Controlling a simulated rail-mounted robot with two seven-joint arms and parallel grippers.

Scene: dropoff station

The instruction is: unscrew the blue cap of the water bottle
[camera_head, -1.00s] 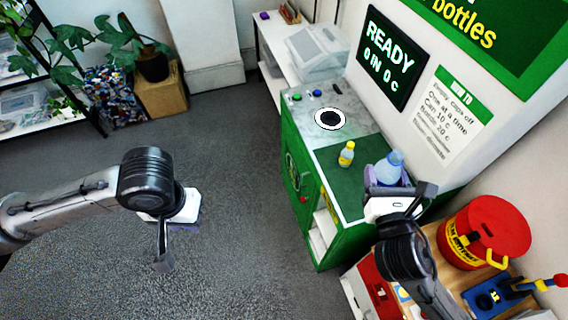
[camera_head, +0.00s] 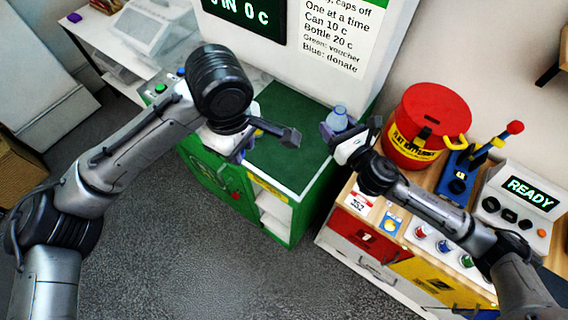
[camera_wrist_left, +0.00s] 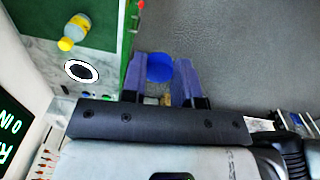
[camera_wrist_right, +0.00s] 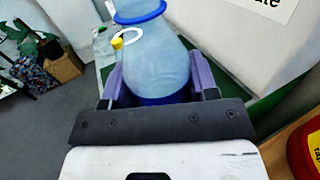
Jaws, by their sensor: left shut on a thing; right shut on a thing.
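The water bottle (camera_head: 337,118) is pale translucent blue. My right gripper (camera_head: 338,132) is shut on it at the right end of the green counter; the right wrist view shows the bottle (camera_wrist_right: 155,60) between the lilac fingers, with a blue ring near its upper end. I see no cap on the part of the bottle in view. The blue cap (camera_wrist_left: 159,68) is between the fingers of my left gripper (camera_wrist_left: 160,80), which is shut on it, apart from the bottle. In the head view the left gripper (camera_head: 240,150) is partly covered by my own wrist.
A red container (camera_head: 428,115), a blue device (camera_head: 455,175) and a READY panel (camera_head: 520,195) stand on the right. Open floor (camera_head: 200,260) lies in front.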

